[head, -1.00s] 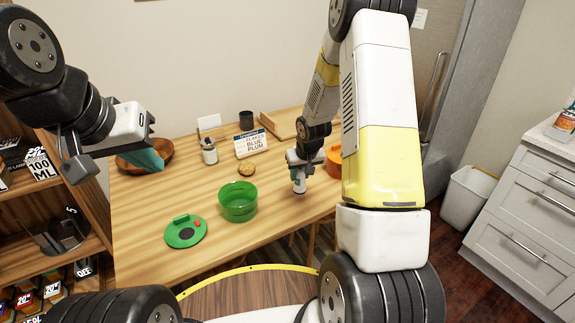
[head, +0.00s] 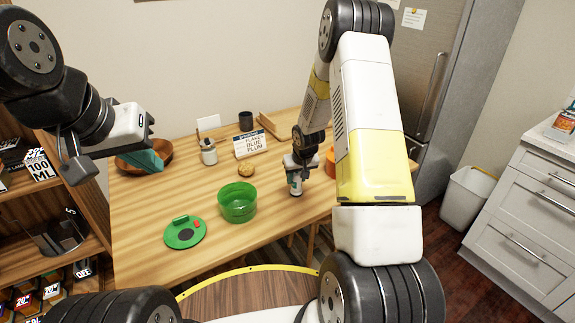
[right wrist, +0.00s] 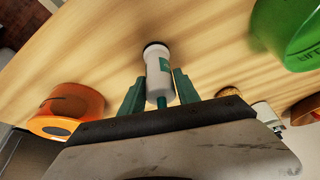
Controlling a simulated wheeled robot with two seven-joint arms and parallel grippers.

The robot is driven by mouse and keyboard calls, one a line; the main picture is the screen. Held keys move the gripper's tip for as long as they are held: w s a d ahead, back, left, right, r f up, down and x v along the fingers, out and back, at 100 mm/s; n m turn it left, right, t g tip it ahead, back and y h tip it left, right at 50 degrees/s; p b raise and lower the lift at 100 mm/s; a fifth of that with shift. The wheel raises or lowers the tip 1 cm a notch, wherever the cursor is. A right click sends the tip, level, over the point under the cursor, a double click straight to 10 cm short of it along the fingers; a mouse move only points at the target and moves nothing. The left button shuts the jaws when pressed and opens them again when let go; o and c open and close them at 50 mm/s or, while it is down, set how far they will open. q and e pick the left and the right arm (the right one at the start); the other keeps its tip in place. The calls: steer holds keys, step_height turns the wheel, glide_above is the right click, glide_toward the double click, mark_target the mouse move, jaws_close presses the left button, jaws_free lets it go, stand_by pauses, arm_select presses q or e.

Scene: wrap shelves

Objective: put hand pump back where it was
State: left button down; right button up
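The hand pump (head: 295,187), a small white bottle with a green label and a dark end, is under my right gripper (head: 297,166) over the right part of the table. The right wrist view shows the hand pump (right wrist: 158,70) between the two green fingers of my right gripper (right wrist: 159,88), which lie along its sides. Its green neck points toward the palm. I cannot tell whether its dark end touches the table. My left gripper (head: 148,158) hangs at the left near a wooden bowl; its fingers are partly hidden and its opening is unclear.
The wooden table (head: 150,205) bears a green bowl (head: 237,203), a green lid (head: 184,233), a cookie (head: 246,171), a white bottle (head: 208,153), a sign (head: 250,144), a dark cup (head: 246,121) and a wooden bowl (head: 168,149). An orange container (right wrist: 70,110) is near the right gripper.

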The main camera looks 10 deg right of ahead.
steer(key=shift+o, duration=1)
steer(key=shift+r, duration=0.15)
steer(key=s+a+f+v, duration=0.1)
steer(key=s+v, duration=0.1)
steer(key=v, duration=2.3)
steer(key=s+a+r, duration=0.1)
steer(key=s+r, duration=0.3)
steer(key=s, duration=0.3)
steer(key=s+a+r+t+y, duration=0.1)
steer(key=s+a+r, duration=0.1)
steer(key=s+r, duration=0.2)
steer(key=s+a+r, duration=0.1)
steer(key=s+r, duration=0.3)
steer(key=s, duration=0.6)
steer(key=shift+s+a+t+y, duration=0.35)
steer(key=shift+s+t+y, duration=0.05)
